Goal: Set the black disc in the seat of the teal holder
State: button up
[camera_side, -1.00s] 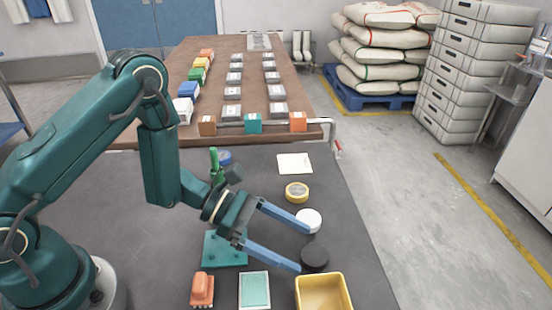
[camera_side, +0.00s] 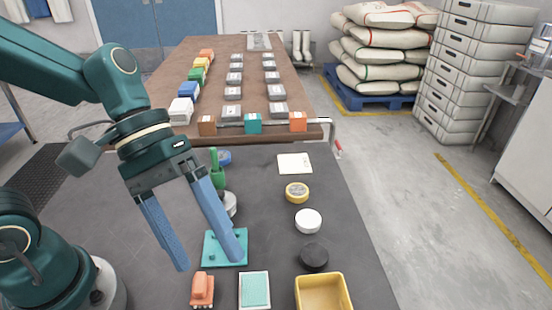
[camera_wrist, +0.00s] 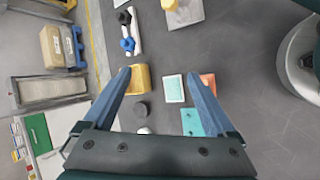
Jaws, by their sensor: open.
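The black disc (camera_side: 314,257) lies flat on the dark table, right of the teal holder and just behind the yellow bin. It also shows in the wrist view (camera_wrist: 141,110). The teal holder (camera_side: 217,240) is a flat square plate, partly hidden behind one of my fingers; the wrist view shows part of it too (camera_wrist: 190,122). I cannot make out its seat clearly. My gripper (camera_side: 211,265) is open with nothing between its blue fingers. In the side view, it hangs above and left of the disc, and its right finger overlaps the holder. Its height is hard to judge.
A yellow bin (camera_side: 305,292), a teal-and-white pad (camera_side: 254,289) and an orange object (camera_side: 202,290) stand along the front. A white disc (camera_side: 308,221) and a yellow ring (camera_side: 297,192) lie behind the black disc. A green-handled tool (camera_side: 216,172) stands behind the holder.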

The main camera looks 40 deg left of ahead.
jog(key=a+m+t+y, duration=0.1)
jog(key=a+m+y, duration=0.1)
jog(key=a, duration=0.1)
jog(key=a+t+y, duration=0.1)
jog(key=shift+s+a+r+m+t, duration=0.15)
jog(key=shift+s+a+m+t, duration=0.15)
jog(key=shift+s+a+m, duration=0.1)
jog(key=a+t+y, duration=0.1)
jog(key=a, duration=0.1)
jog(key=a+r+m+t+y, duration=0.1)
jog(key=a, duration=0.1)
jog(key=w+a+r+m+t+y, duration=0.1)
jog(key=a+y, duration=0.1)
jog(key=shift+a+t, duration=0.15)
jog(key=shift+t, duration=0.15)
jog(key=shift+c, duration=1.2)
jog(key=shift+a, duration=0.2)
